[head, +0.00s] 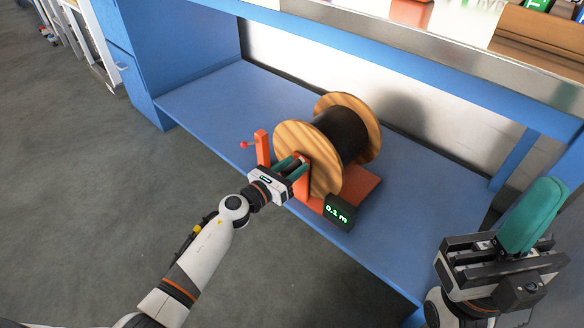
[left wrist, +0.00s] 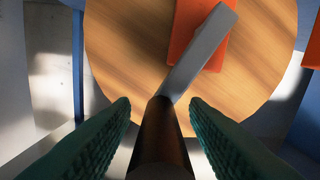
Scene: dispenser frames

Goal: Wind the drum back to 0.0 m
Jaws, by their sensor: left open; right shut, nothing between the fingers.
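The cable drum (head: 343,135), with wooden flanges and dark cable, sits in an orange stand (head: 362,190) on the blue shelf. A small display (head: 339,212) shows green digits, about 0.2 m, the last digit hard to read. In the left wrist view, the grey crank arm (left wrist: 200,52) crosses the wooden flange (left wrist: 125,40), and its dark brown handle (left wrist: 160,140) points toward the camera. My left gripper (head: 292,168) is open, its green fingers on either side of the handle, with gaps showing. My right gripper (head: 532,215) is shut and empty at the right.
The blue shelf (head: 205,105) has free room left of the drum. An orange post with a red knob (head: 262,146) stands just left of my left gripper. Grey floor lies in front.

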